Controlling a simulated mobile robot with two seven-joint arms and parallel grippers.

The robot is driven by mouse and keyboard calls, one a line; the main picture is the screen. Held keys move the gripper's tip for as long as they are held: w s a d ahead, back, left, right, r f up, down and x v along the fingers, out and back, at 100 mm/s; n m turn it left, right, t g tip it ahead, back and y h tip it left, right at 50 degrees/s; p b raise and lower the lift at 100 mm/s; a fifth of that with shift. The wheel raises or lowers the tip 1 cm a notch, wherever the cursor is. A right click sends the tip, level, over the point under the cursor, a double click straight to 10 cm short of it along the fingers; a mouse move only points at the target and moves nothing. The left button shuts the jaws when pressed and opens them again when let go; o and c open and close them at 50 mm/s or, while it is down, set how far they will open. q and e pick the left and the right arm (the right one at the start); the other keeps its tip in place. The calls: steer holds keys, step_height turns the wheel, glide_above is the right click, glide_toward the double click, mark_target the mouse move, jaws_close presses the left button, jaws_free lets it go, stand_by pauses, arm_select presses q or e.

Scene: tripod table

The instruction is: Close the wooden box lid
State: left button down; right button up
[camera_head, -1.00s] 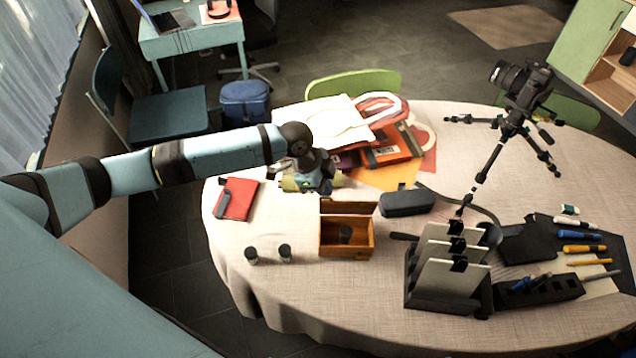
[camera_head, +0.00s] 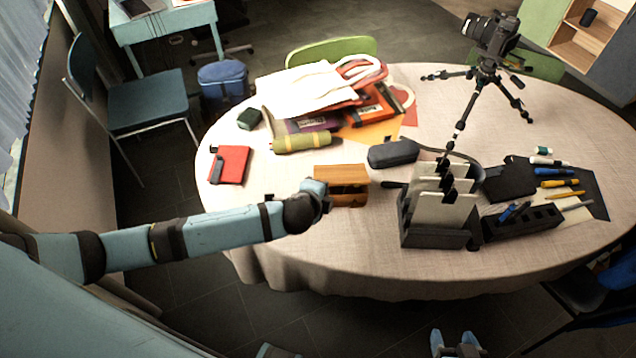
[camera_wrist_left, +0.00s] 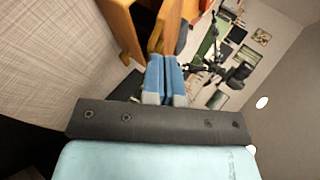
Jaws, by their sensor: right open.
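The wooden box (camera_head: 348,200) stands on the white-clothed table (camera_head: 290,240). Its lid (camera_head: 341,172) is tilted over the top, with a dark gap between lid and front wall. My left gripper (camera_head: 319,191) is at the box's left front edge. In the left wrist view the blue fingers (camera_wrist_left: 166,72) are together, with their tips at or very close to the wooden lid edge (camera_wrist_left: 158,32); contact is hard to tell. The box wall also shows there (camera_wrist_left: 124,22). My right gripper (camera_head: 454,342) is at the bottom edge of the head view, open and away from the table.
A red notebook (camera_head: 230,165) and an olive roll (camera_head: 302,142) lie left of and behind the box. A dark case (camera_head: 393,153) lies behind right. A black file rack (camera_head: 432,234) stands to the right. A camera tripod (camera_head: 486,85) stands at the back.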

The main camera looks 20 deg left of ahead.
arm_select(q)
steer(key=shift+t, duration=0.4)
steer(key=shift+s+d+f+b, duration=0.1)
steer(key=shift+s+f+b, duration=0.15)
steer(key=shift+f, duration=0.55)
steer(key=shift+s+d+f+b, duration=0.2)
steer(key=shift+f+b, duration=0.1)
steer(key=shift+f, duration=0.55)
steer(key=shift+s+d+f+b, duration=0.1)
steer(key=shift+s+f+b, duration=0.15)
steer(key=shift+f, duration=0.55)
arm_select(e)
steer(key=shift+f, duration=1.05)
arm_select(q)
steer(key=shift+r, duration=0.1)
arm_select(e)
steer(key=shift+r, duration=0.1)
